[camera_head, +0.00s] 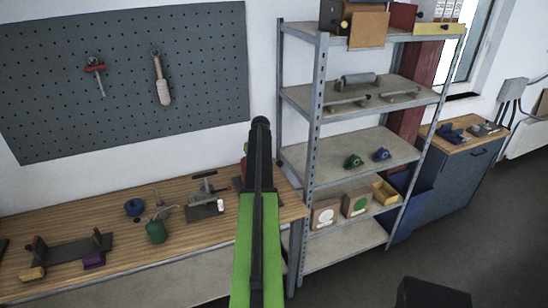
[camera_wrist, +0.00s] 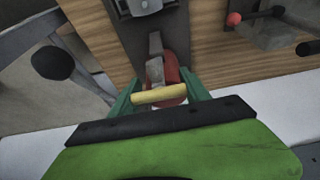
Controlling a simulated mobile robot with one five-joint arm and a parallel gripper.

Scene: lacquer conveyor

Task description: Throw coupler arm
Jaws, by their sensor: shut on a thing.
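In the wrist view, my gripper (camera_wrist: 160,96) is shut on a short yellow bar (camera_wrist: 158,94), which lies crosswise between its two green fingers. A red part (camera_wrist: 173,90) and a grey metal lever (camera_wrist: 155,47) sit just beyond the bar, over the wooden bench. I cannot tell whether the bar joins them or which piece is the coupler arm. In the head view, my green arm reaches toward the bench's right end and hides the gripper and the bar. A dark red piece (camera_head: 237,184) shows partly beside the arm.
The wooden bench (camera_head: 120,262) holds a green oil can (camera_head: 156,232), a grey clamp-like tool (camera_head: 203,200) and a dark bracket (camera_head: 72,252). A metal shelf unit (camera_head: 345,155) stands close to my arm's right. In the wrist view, a red knob (camera_wrist: 233,18) is at upper right.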

